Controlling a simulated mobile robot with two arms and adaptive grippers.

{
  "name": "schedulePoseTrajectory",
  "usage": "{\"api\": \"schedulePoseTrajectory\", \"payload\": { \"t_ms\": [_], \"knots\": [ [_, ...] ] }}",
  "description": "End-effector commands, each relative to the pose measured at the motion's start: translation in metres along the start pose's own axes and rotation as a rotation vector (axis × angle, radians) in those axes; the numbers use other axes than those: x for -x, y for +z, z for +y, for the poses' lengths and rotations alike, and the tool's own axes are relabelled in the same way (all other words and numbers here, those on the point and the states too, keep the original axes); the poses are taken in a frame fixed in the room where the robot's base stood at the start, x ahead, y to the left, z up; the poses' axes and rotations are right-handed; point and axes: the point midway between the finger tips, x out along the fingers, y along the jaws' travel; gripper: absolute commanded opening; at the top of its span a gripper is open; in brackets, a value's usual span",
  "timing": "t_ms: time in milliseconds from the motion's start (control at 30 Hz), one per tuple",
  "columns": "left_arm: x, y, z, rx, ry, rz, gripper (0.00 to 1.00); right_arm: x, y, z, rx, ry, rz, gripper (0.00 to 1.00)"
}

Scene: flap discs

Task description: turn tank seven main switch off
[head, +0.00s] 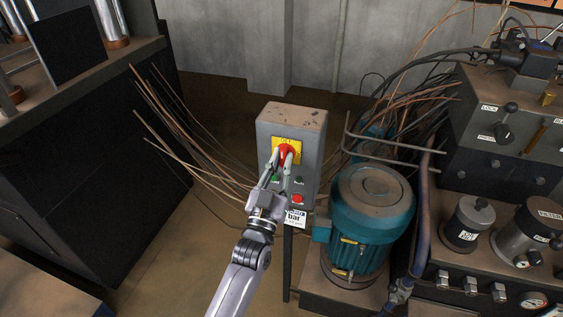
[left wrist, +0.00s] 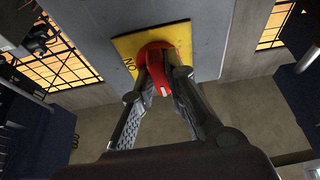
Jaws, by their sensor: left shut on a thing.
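The main switch is a red rotary knob (head: 287,151) on a yellow plate (head: 279,146), on the front of a grey control box (head: 291,121). My left gripper (head: 281,160) is shut on the knob, with its fingers on either side of the grip. The left wrist view shows the red knob (left wrist: 184,68) between the two fingertips of my left gripper (left wrist: 168,82), on the yellow plate (left wrist: 128,47). Letters that read like "NO" show on the plate in that view. The fingers hide part of the knob. My right gripper does not show.
Below the switch are a green button (head: 275,180) and a red button (head: 297,198). A teal motor (head: 371,215) stands close to the right of the box. Bent copper-coloured rods (head: 190,140) stick out at the left. A dark cabinet (head: 95,150) stands farther left, with open floor between.

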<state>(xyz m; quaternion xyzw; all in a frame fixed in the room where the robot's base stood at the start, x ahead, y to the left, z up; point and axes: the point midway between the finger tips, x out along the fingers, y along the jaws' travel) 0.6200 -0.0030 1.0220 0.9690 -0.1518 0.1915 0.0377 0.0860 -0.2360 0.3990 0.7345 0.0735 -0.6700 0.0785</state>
Motion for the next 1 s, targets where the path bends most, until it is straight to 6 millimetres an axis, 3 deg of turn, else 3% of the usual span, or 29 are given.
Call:
{"api": "schedulePoseTrajectory", "payload": {
  "t_ms": [67, 100, 400, 767, 1000],
  "knots": [
    [0.001, 0.002, 0.0, 0.003, 0.0, -0.004, 0.0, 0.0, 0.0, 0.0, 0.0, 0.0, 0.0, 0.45],
    [0.001, 0.002, 0.0, 0.003, 0.0, -0.004, 0.15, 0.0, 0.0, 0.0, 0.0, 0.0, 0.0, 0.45],
    [0.0, 0.001, 0.0, 0.001, 0.0, -0.001, 0.33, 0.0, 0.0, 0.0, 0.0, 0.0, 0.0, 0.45],
    [0.006, 0.001, 0.0, 0.0, 0.001, -0.002, 0.33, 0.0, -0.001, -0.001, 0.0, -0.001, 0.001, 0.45],
    [0.051, 0.002, 0.0, 0.001, 0.001, -0.005, 0.33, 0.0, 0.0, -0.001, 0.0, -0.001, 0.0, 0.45]
  ]
}}
